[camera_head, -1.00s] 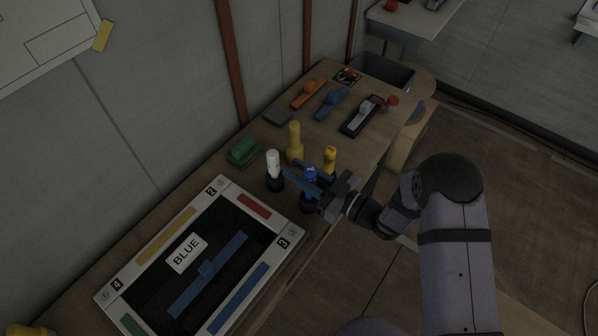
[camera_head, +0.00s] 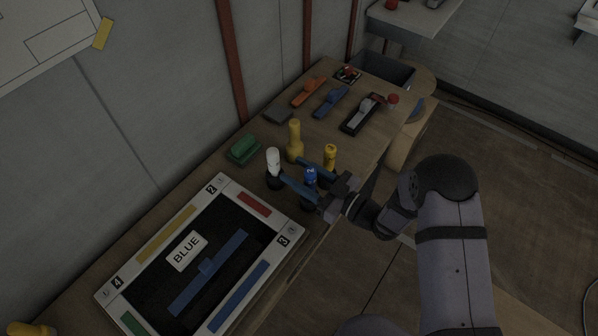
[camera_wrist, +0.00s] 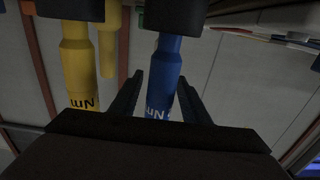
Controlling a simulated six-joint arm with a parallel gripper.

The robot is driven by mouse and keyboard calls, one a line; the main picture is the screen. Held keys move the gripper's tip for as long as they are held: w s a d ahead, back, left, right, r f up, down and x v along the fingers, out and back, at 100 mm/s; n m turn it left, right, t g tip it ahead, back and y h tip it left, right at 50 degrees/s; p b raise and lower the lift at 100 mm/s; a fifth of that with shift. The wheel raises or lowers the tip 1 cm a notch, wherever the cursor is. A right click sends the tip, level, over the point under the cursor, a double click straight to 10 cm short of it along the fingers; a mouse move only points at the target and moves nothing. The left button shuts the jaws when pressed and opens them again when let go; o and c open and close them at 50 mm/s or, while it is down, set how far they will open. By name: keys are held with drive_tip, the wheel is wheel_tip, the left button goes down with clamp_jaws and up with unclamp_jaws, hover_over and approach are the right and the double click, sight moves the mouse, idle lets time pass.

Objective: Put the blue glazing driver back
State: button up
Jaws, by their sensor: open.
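The blue driver (camera_head: 310,174) stands upright near the front edge of the bench, its lower end in a dark holder (camera_head: 309,203). It also shows in the wrist view (camera_wrist: 164,75), with white lettering on its end. My gripper (camera_head: 290,170) is open, with one finger on each side of the blue driver. In the wrist view a gap shows between the driver and the left finger; the right finger is very close, and I cannot tell whether it touches.
A white-capped driver (camera_head: 273,162), a tall yellow one (camera_head: 294,141) and a shorter yellow one (camera_head: 330,157) stand close by. A framed board (camera_head: 209,190) with a BLUE card (camera_head: 187,252) and blue bar lies at left. A green block (camera_head: 243,150) sits behind.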

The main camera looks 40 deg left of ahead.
drive_tip(key=d+b, duration=0.3)
drive_tip(key=d, duration=0.9)
drive_tip(key=shift+r, duration=0.1)
